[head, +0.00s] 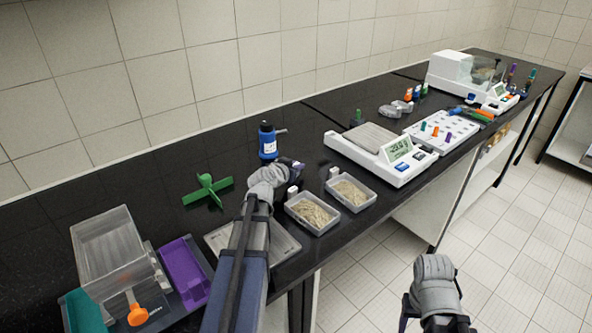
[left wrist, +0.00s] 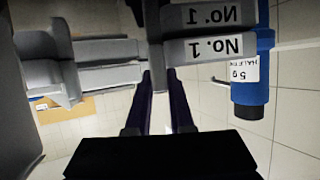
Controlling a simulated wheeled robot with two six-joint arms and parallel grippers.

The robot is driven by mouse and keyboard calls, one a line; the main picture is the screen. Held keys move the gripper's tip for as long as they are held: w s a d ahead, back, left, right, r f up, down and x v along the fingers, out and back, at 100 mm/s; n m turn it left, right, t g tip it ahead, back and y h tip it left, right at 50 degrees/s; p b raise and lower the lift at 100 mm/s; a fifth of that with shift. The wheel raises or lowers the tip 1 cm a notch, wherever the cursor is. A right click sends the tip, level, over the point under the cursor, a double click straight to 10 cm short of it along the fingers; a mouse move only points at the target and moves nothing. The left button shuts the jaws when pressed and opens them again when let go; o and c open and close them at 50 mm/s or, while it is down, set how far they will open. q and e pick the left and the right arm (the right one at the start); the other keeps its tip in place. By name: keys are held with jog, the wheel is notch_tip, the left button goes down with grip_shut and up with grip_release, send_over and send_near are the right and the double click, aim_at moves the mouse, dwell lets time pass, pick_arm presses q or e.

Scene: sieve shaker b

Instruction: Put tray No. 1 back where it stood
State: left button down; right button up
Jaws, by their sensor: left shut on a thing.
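A clear tray (head: 312,214) holding pale pellets sits near the front edge of the black bench, with a white tab (head: 292,190) at its back. My left gripper (head: 290,177) is at this tab, its fingers partly hidden by its own wrist. In the left wrist view a label reading "No. 1" (left wrist: 205,49) is close to my left fingers (left wrist: 162,95), which are shut on tray No. 1. A small gap under the tray cannot be told. My right gripper (head: 436,300) hangs over the floor in front of the bench; its jaws are unclear.
A second tray of pellets (head: 351,192) stands close on the right, then a balance (head: 382,150). A blue bottle (head: 268,141) stands behind. An empty grey tray (head: 284,246) lies under my left arm. A green cross-shaped piece (head: 207,190) and a clear-topped device (head: 112,252) are left.

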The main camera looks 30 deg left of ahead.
pick_arm(q)
jog(key=shift+f, duration=0.1)
jog(key=c, duration=0.8)
grip_release()
jog(key=shift+s+r, duration=0.3)
jog(key=shift+s, duration=0.05)
jog(key=p+v, duration=0.4)
jog(key=v, duration=0.7)
jog(key=shift+s, duration=0.1)
jog(key=shift+r+p, duration=0.1)
jog(key=shift+p, duration=0.2)
